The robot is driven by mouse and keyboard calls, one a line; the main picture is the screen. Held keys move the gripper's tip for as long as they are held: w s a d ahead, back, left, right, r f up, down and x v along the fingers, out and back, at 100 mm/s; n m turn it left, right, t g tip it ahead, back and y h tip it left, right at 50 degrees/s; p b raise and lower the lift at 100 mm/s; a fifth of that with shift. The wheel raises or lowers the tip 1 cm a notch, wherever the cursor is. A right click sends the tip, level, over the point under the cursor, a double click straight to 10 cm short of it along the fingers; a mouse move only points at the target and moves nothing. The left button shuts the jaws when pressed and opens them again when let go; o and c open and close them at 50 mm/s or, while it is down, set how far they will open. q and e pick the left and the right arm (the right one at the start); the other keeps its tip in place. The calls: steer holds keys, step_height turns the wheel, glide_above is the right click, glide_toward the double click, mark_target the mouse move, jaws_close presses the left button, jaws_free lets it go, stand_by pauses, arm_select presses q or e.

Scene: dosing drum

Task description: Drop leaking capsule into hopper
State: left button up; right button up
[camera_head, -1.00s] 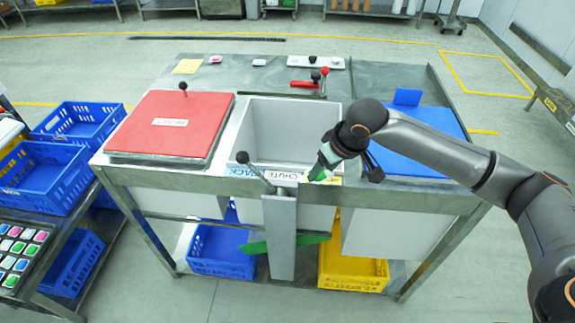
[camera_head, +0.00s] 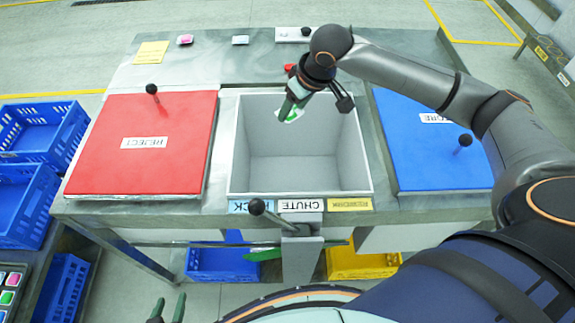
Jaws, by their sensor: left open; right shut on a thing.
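My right gripper (camera_head: 290,108) comes in from the right and points down over the far part of the open white bin (camera_head: 244,160). It is shut on a small pale green and white thing, seemingly the capsule (camera_head: 292,115). The fingers partly hide it, and I cannot make out a leak. The bin looks empty inside and stands behind the CHUTE label (camera_head: 300,206). My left gripper (camera_head: 167,310) shows only its green fingertips at the bottom edge, apart and empty, well away from the bin.
A red REJECT lid (camera_head: 110,165) lies left of the bin, and a blue lid (camera_head: 415,155) lies right. Both have black knobs. A black-knobbed lever (camera_head: 258,207) stands at the front edge. Blue (camera_head: 215,262) and yellow (camera_head: 360,262) crates sit below.

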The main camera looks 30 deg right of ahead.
steer(key=shift+s+f, duration=0.2)
steer(key=shift+f, duration=0.4)
step_height(320, 180, down, 5)
steer(key=b, duration=0.5)
steer(key=shift+r, duration=0.2)
steer(key=o, duration=1.4)
steer(key=v, duration=1.2)
steer(key=shift+s+r+p, duration=0.1)
steer(key=shift+r+p, duration=0.2)
steer(key=shift+p, duration=0.05)
